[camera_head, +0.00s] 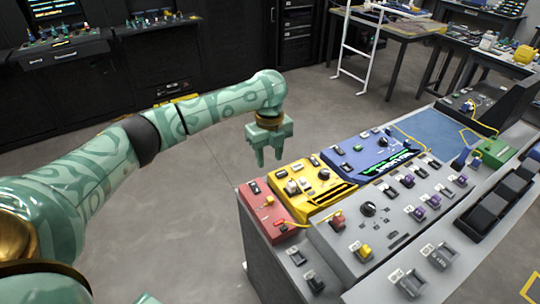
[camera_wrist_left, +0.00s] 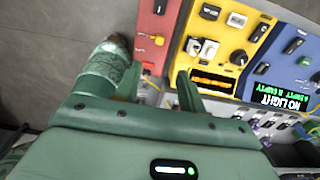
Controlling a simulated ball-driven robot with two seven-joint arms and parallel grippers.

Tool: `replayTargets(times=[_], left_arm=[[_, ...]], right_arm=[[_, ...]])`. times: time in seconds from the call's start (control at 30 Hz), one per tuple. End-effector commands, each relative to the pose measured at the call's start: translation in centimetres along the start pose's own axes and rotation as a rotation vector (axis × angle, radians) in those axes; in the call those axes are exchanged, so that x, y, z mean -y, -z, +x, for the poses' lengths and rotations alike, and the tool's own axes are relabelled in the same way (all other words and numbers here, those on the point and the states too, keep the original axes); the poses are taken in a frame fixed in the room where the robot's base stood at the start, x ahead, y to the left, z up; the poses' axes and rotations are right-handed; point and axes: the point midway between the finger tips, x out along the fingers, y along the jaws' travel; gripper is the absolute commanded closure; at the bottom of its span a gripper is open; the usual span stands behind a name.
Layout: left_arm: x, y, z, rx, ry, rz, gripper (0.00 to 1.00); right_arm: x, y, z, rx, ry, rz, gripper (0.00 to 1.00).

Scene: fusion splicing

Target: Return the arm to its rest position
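My left arm reaches in from the left in the head view. Its green gripper (camera_head: 268,158) hangs pointing down over the floor, just beyond the red and yellow panels at the console's left end. The two fingers are apart with nothing between them. In the left wrist view the gripper (camera_wrist_left: 160,88) also shows two separate fingers and an empty gap, with the panels behind. My right gripper is not recognisable in either view.
The console carries a red panel (camera_head: 262,208), a yellow panel (camera_head: 303,187), a blue panel (camera_head: 365,154) and a grey panel (camera_head: 385,245) with knobs and switches. The blue panel's display (camera_wrist_left: 285,98) reads "NO LIGHT". Open floor (camera_head: 195,235) lies left of the console.

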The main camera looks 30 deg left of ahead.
Motion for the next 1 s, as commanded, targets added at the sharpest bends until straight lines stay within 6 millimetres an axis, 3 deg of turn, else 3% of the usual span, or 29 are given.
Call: replayTargets(times=[0.23,0.33,0.43,0.57,0.7,0.77,0.87,1.0], left_arm=[[0.0,0.1,0.1,0.0,0.0,0.0,0.6],[0.1,1.5,1.5,0.002,0.006,0.003,0.6],[0.1,5.1,4.8,0.008,0.036,-0.004,0.6],[-0.4,12.1,9.4,-0.003,0.148,-0.083,0.6],[-2.4,17.8,11.8,-0.035,0.313,-0.302,0.6],[-3.9,19.0,12.0,-0.045,0.381,-0.43,0.6],[-6.9,19.4,11.8,-0.036,0.477,-0.66,0.6],[-11.3,18.1,11.1,0.018,0.565,-0.919,0.6]], right_arm=[[-0.1,0.0,0.0,0.0,-0.001,0.0,0.61],[-0.1,0.0,0.0,0.0,-0.001,-0.001,0.61],[-0.1,0.0,0.0,0.0,-0.001,-0.001,0.61],[-0.1,0.0,0.0,0.0,-0.002,-0.001,0.61],[-0.1,0.0,0.0,0.0,-0.002,-0.001,0.61],[-0.1,0.0,0.0,0.0,-0.002,-0.001,0.61],[-0.1,-0.1,0.0,0.001,-0.002,0.0,0.61],[-0.1,-0.1,0.0,0.001,-0.002,0.0,0.61]])
